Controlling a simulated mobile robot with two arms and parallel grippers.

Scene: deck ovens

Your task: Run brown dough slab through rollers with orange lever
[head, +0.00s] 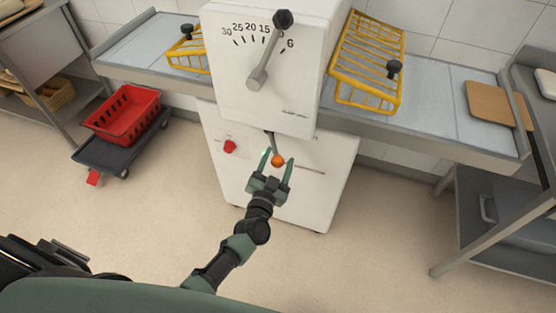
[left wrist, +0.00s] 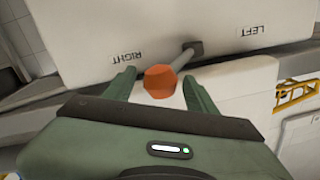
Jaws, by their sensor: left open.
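The white roller machine (head: 262,75) stands at the centre with a number dial and a grey, black-knobbed handle (head: 268,52). The orange lever knob (head: 277,160) hangs on a short rod below the dial housing. In the left wrist view the knob (left wrist: 160,80) sits between my left fingers, with LEFT and RIGHT labels on the housing behind. My left gripper (head: 277,157) is open around the knob; I cannot tell whether a finger touches it. A brown slab (head: 489,102) lies at the right end of the right belt (head: 440,105). My right gripper is not in view.
Yellow wire guards stand over the left belt (head: 186,58) and right belt (head: 368,65). A red switch (head: 230,147) is on the machine's front. A red crate (head: 122,112) sits on a dark trolley at left. A metal table (head: 505,210) stands at right. The floor in front is clear.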

